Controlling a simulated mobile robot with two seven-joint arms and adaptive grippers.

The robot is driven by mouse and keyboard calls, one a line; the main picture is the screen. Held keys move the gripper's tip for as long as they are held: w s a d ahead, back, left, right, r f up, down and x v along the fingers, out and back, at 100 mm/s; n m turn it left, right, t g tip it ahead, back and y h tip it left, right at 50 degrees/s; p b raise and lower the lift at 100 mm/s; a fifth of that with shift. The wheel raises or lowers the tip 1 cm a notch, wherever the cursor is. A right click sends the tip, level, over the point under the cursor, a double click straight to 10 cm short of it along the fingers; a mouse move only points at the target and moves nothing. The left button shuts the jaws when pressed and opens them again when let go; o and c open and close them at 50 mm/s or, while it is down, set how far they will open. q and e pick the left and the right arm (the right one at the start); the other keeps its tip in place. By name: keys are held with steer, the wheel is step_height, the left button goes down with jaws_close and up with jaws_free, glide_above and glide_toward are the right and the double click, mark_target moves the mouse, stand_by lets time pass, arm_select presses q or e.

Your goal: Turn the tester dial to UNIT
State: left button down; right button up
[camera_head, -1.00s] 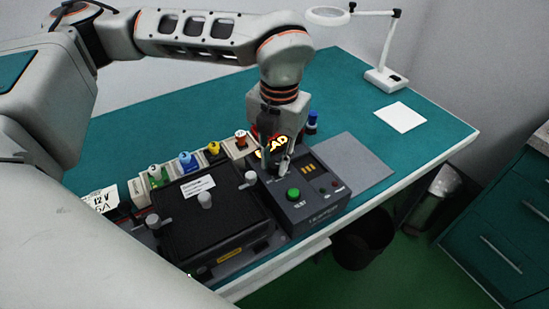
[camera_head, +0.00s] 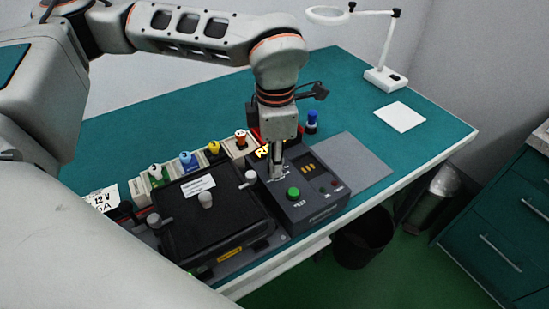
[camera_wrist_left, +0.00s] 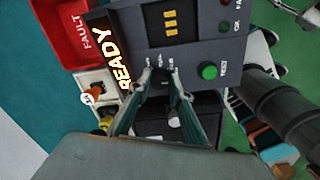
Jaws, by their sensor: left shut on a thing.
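The tester (camera_head: 318,205) is a dark grey box with a green button on the bench; its panel also shows in the left wrist view (camera_wrist_left: 200,50). My left gripper (camera_head: 275,177) points down over the tester's left rear part. My right gripper is in neither view.
A black lidded fixture (camera_head: 215,215) with grey clamps stands left of the tester. A lit READY sign (camera_wrist_left: 120,58) and a red FAULT bin (camera_wrist_left: 72,35) are close behind. Several coloured-topped parts line the back. A grey mat (camera_head: 355,165) lies clear to the right.

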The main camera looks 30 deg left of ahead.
arm_select(q)
steer(key=m, duration=0.3)
steer(key=shift+r+m, duration=0.1)
steer(key=shift+m, duration=0.2)
steer(key=shift+m+p, duration=0.3)
steer(key=shift+m, duration=1.6)
steer(key=c, duration=1.8)
jaws_free()
steer(key=r, duration=1.2)
steer(key=shift+s, duration=0.3)
steer(key=shift+s+f, duration=0.1)
